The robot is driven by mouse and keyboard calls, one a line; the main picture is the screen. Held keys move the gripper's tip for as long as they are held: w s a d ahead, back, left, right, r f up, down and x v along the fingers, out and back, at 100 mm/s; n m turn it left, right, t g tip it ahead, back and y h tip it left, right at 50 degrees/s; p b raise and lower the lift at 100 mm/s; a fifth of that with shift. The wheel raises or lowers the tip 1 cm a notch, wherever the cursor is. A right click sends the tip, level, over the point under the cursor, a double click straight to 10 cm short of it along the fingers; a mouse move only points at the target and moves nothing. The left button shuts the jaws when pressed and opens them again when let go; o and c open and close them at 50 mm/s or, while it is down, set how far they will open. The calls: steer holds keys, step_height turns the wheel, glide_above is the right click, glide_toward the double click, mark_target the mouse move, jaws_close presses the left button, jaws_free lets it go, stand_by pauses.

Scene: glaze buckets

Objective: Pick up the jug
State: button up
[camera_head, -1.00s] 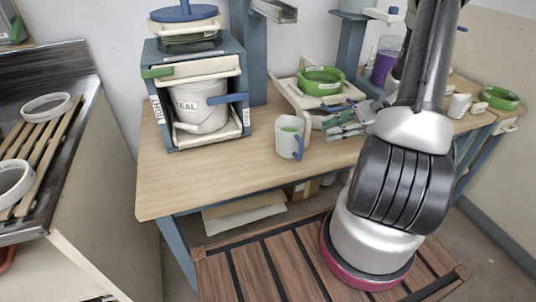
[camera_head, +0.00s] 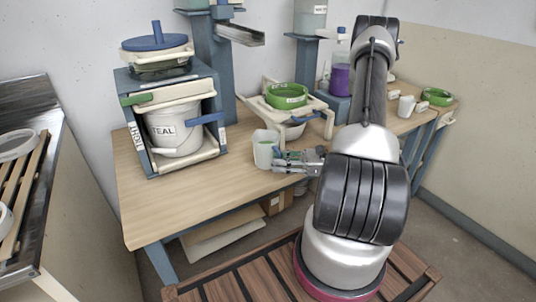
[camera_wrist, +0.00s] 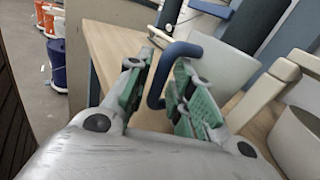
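The jug (camera_head: 264,150) is a white cup-shaped vessel standing upright on the wooden table, right of the bucket frame. Its blue handle (camera_wrist: 176,50) faces my gripper, and its pale body (camera_wrist: 214,68) is beyond the handle in the wrist view. My gripper (camera_head: 281,160) is level with the jug at its right side, with green-padded fingers. In the wrist view my gripper (camera_wrist: 164,78) is open, its fingers on either side of the blue handle. Whether a pad touches the handle I cannot tell. In the head view the fingers hide most of the handle.
A blue frame (camera_head: 218,95) holds a white bucket labelled TEAL (camera_head: 176,132) left of the jug. A cream stand with a green ring (camera_head: 287,96) is close behind. Table space (camera_head: 190,200) in front and left is clear. Orange and blue buckets (camera_wrist: 57,62) stand on the floor.

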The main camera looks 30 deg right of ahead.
steer(key=shift+w+a, duration=0.15)
steer(key=shift+a, duration=0.1)
jaws_close()
steer(key=shift+r, duration=0.2)
step_height(320, 180, up, 18)
steer(key=shift+f, duration=0.25)
stand_by(1.0)
